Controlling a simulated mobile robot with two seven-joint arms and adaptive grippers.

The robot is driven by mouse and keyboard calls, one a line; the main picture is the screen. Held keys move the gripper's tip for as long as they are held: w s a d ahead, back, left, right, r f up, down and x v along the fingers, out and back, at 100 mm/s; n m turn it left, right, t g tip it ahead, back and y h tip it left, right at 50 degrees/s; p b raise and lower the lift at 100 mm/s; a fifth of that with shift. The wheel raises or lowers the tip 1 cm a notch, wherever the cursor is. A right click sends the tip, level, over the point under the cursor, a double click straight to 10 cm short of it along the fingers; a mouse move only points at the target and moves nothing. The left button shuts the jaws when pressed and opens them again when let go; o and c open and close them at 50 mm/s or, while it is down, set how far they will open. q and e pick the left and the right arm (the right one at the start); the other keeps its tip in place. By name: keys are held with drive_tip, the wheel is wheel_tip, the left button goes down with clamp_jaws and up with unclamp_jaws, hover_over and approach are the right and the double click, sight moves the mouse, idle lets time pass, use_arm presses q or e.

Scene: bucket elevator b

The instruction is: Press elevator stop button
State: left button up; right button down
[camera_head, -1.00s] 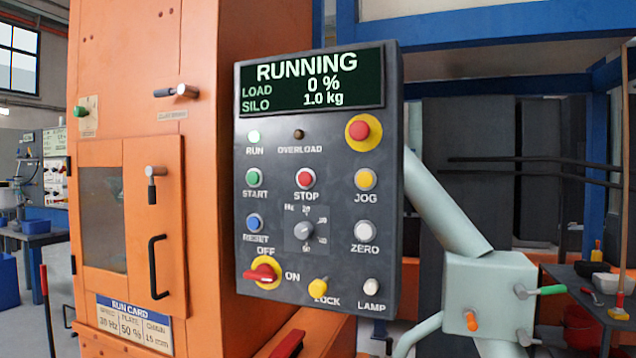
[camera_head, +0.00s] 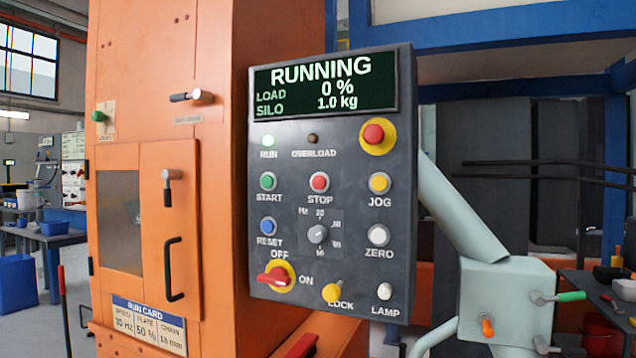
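The stop button (camera_head: 319,182) is a small red button on the grey control panel (camera_head: 290,225), between the green start button (camera_head: 268,181) and the yellow jog button (camera_head: 379,183). The panel's display (camera_head: 322,85) reads RUNNING, load 0 % and silo 1.0 kg. A larger red button on a yellow base (camera_head: 375,136) sits above jog. Neither of my grippers is in view, and nothing covers the stop button.
An orange cabinet (camera_head: 215,120) with a handled door stands left of the panel. A pale green pipe (camera_head: 458,210) and box (camera_head: 505,300) stand at right, with a green-handled lever (camera_head: 560,297). The space in front of the panel looks clear.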

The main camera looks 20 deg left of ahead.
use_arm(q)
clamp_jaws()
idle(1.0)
